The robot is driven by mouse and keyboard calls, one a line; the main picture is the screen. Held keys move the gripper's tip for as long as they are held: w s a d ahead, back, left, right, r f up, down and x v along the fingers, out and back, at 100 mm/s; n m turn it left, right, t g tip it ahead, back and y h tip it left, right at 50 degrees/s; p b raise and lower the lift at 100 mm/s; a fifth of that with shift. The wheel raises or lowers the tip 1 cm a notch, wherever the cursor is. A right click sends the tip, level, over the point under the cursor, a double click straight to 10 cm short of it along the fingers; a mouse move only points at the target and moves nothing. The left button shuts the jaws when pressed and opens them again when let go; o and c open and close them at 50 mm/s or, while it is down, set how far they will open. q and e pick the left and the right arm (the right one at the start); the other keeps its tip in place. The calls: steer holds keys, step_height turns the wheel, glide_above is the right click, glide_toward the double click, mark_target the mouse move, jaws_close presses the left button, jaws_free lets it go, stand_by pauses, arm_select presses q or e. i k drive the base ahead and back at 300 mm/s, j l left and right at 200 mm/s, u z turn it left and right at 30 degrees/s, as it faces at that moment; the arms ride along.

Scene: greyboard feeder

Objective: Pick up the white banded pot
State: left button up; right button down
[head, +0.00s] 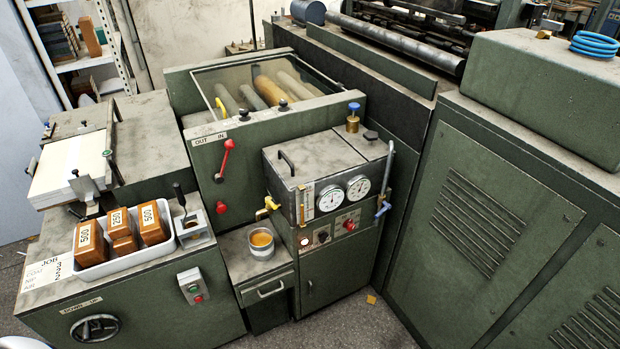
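The pot (262,254) is a small, pale, round vessel with amber-brown contents showing at its open top. It stands upright on a low green cabinet ledge in the middle of the head view, left of the gauge box. Any band around it is too small to make out clearly. Neither of my grippers shows in this view. A white rounded shape at the bottom left corner may be part of my arm.
The gauge box (335,190) rises close to the pot's right, with a yellow tap (268,207) just above the pot. A white tray (127,262) of wooden blocks lies to the left. A drawer handle (270,290) sticks out below. Floor is open in front.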

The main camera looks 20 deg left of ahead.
mark_target(261, 242)
steer(key=u, duration=1.1)
